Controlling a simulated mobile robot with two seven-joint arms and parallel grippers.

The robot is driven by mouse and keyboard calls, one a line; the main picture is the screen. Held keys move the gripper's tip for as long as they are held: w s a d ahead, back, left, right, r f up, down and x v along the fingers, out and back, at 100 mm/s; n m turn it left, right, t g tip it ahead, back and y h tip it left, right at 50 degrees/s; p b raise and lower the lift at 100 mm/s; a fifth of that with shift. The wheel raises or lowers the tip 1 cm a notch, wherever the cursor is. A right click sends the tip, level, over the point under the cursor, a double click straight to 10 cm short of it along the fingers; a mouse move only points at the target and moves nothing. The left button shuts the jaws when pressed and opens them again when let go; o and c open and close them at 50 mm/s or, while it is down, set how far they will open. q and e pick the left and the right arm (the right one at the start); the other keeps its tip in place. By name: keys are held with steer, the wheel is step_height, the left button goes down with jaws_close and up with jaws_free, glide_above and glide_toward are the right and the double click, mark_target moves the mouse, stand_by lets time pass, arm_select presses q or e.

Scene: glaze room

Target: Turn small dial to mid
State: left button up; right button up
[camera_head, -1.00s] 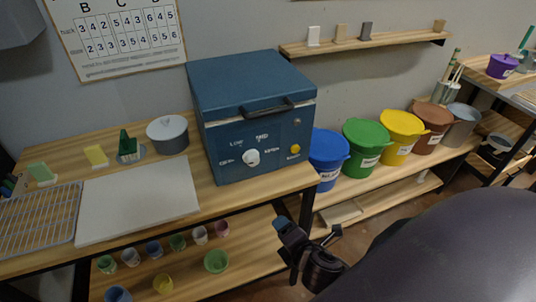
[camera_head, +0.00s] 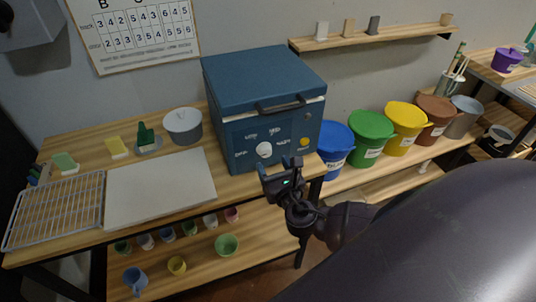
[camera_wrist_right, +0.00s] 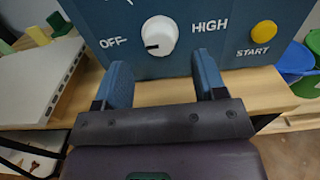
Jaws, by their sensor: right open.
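The blue kiln (camera_head: 262,100) stands on the wooden bench with a white dial (camera_head: 264,149) on its front. In the right wrist view the white dial (camera_wrist_right: 160,35) sits between an OFF label on its left and a HIGH label on its right. Its dark pointer mark faces left, slightly below level, toward OFF. My right gripper (camera_wrist_right: 160,80) is open and empty, its two blue fingers apart below and in front of the dial, not touching it. In the head view the right gripper (camera_head: 283,170) is just below the kiln's front. My left gripper is not in view.
A yellow START button (camera_wrist_right: 264,31) is right of the dial. A dark handle (camera_head: 291,102) juts from the kiln above it. Coloured buckets (camera_head: 370,135) stand to the right. A white board (camera_head: 160,187) and wire rack (camera_head: 55,210) lie left on the bench.

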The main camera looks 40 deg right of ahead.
mark_target(267, 154)
steer(key=shift+x, duration=2.2)
steer(key=c, duration=0.9)
